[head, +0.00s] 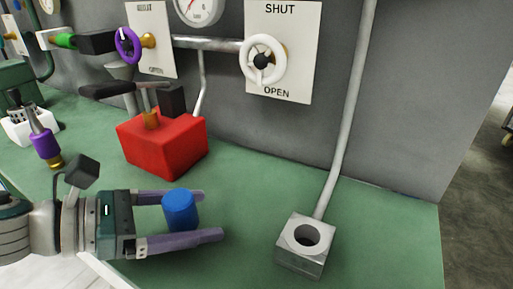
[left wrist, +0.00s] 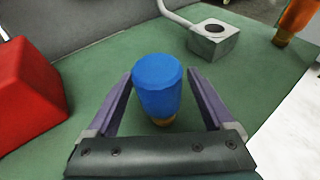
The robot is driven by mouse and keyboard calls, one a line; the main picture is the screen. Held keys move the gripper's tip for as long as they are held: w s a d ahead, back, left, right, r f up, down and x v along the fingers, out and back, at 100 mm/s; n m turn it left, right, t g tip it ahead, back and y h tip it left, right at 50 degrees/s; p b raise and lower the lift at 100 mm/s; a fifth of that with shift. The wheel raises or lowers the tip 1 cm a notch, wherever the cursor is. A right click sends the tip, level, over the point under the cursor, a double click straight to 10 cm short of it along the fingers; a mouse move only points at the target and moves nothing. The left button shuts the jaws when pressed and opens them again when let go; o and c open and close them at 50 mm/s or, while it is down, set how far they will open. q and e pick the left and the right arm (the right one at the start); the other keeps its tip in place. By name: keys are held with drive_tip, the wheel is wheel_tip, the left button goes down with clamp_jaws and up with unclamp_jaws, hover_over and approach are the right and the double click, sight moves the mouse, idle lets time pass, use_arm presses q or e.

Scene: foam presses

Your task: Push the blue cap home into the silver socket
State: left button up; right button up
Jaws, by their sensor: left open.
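The blue cap (head: 180,209) stands upright on the green bench between the fingers of my left gripper (head: 207,216). In the left wrist view the blue cap (left wrist: 158,86) shows a small orange-brown part at its bottom, and the gripper's purple fingers (left wrist: 160,100) stand on either side of it. My left gripper is open, with a gap visible beside the cap. The silver socket (head: 304,245), a square block with a round dark hole on top, sits to the right on the bench. It also shows at the top of the left wrist view (left wrist: 213,38). The hole looks empty. My right gripper is not in view.
A red block (head: 163,145) with a handle stands behind the left gripper. A grey pipe (head: 343,130) runs from the socket up the wall. A white valve wheel (head: 262,60) is on the SHUT/OPEN panel. The green bench (head: 245,215) is clear between cap and socket.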

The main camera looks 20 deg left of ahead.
use_arm(q)
drive_tip(key=shift+x, duration=0.75)
drive_tip(key=shift+c, duration=0.4)
clamp_jaws()
